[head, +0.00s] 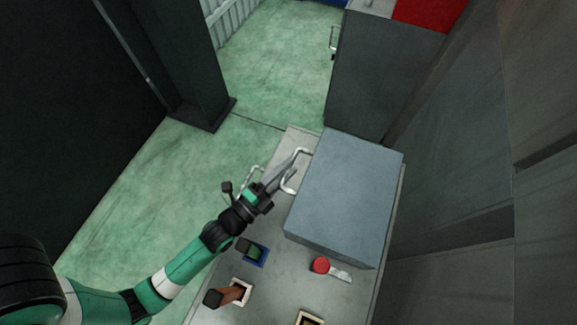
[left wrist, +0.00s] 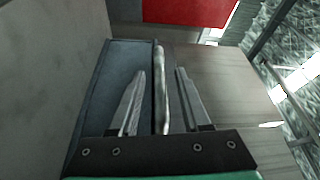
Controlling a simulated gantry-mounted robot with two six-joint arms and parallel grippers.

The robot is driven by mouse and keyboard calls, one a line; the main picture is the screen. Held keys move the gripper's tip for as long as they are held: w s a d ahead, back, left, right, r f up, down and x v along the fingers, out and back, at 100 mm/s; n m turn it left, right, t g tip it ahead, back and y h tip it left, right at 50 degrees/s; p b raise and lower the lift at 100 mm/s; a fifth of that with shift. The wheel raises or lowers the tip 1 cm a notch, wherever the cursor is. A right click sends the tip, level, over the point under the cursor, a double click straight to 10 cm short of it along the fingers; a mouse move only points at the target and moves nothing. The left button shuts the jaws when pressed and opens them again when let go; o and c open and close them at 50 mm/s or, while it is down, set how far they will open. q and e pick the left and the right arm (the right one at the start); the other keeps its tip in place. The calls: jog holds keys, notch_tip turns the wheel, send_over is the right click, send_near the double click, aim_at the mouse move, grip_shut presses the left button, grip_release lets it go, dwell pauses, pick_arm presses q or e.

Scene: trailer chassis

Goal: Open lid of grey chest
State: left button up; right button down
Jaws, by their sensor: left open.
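The grey chest (head: 346,190) sits on a grey bench top with its flat lid shut. A bent metal handle (head: 302,152) sticks out from the chest's left side. My left gripper (head: 286,170) is at this handle with its fingers pointing up and right. In the left wrist view, the handle bar (left wrist: 160,85) runs lengthwise between the two open fingers, with a gap on both sides. The chest's blue-grey face (left wrist: 117,75) lies behind the left finger. My right gripper is not in view.
A red button (head: 320,265), a blue-framed switch (head: 253,252) and a brown lever (head: 224,296) stand on the bench top (head: 290,275) near the chest. A dark cabinet (head: 380,75) stands behind, and a grey wall (head: 450,200) rises to the right. Green floor (head: 180,170) lies open on the left.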

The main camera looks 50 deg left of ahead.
pick_arm(q)
jog(key=shift+w, duration=0.45)
grip_shut()
dwell(1.1)
